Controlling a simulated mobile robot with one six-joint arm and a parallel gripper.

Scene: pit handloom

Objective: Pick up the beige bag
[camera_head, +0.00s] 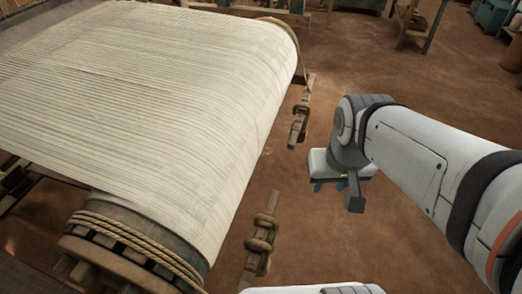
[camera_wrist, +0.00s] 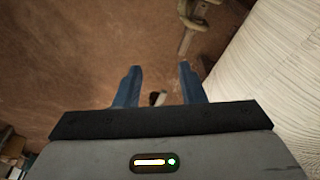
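My gripper (camera_head: 329,186) hangs over the brown floor to the right of the loom, pointing down. In the wrist view my gripper (camera_wrist: 160,67) has its two blue fingers spread apart with nothing held between them. I cannot make out a beige bag for certain in either view. A small pale and dark object (camera_wrist: 157,98) shows on the floor between the fingers, partly hidden by the gripper body; it is too small to identify. A tan object (camera_head: 514,54) is cut off at the right edge of the head view, and I cannot tell whether it is a bag.
The loom's pale cloth (camera_head: 150,100) fills the left, with a rope-wound roller end (camera_head: 135,245). Wooden posts with rings (camera_head: 262,235) stand beside it. A teal object (camera_head: 491,14) sits at the far right. The floor (camera_head: 400,90) behind my arm is mostly clear.

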